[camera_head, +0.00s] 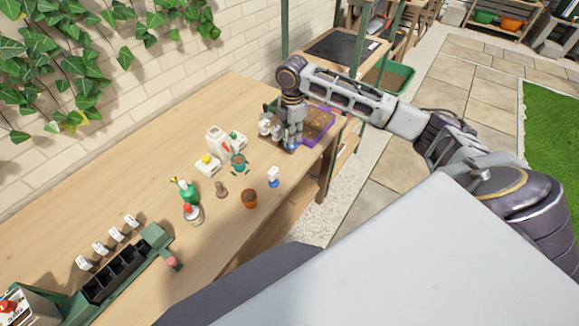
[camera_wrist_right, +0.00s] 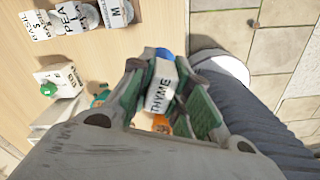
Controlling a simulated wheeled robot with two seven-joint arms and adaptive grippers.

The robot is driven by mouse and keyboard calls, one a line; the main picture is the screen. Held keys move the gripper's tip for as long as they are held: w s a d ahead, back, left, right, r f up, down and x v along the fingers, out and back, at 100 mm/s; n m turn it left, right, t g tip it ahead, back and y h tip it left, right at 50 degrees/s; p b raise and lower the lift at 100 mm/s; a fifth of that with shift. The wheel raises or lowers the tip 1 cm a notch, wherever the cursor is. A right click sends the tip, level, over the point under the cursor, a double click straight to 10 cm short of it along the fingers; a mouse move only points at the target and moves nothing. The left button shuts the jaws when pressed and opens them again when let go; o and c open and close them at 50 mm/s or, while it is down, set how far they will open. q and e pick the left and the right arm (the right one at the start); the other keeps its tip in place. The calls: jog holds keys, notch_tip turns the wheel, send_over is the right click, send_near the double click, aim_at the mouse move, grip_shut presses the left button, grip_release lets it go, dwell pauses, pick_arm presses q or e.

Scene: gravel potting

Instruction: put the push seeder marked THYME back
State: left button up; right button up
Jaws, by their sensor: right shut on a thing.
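My right gripper (camera_head: 291,140) reaches over the far right part of the wooden table in the head view. In the right wrist view, the right gripper (camera_wrist_right: 166,95) is shut on the push seeder marked THYME (camera_wrist_right: 160,88). That seeder has a white body with black letters, a blue end and an orange part partly hidden between the fingers. In the head view the fingers cover most of it, and only a blue bit (camera_head: 291,147) shows. I cannot tell whether it touches the table. My left gripper is not in view.
Another white seeder with a blue part (camera_head: 273,175) stands near the front edge.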

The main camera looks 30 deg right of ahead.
aim_at(290, 146)
jog(key=n, duration=0.5)
jog(key=shift+d+f+n, duration=0.1)
jog(key=shift+f+n, duration=0.15)
jog(key=shift+n, duration=0.05)
jog(key=n, duration=0.5)
jog(key=shift+f+n, duration=0.2)
jog(key=shift+n, duration=0.1)
jog(key=n, duration=0.5)
jog(key=shift+a+f+n, duration=0.1)
jog(key=shift+a+n, duration=0.15)
jog(key=shift+n, duration=0.05)
jog(key=n, duration=0.5)
jog(key=shift+w+a+f+n, duration=0.1)
jog(key=shift+w+a+n, duration=0.05)
jog(key=shift+a+n, duration=0.15)
jog(key=shift+f, duration=3.15)
jog(key=shift+f, duration=1.85)
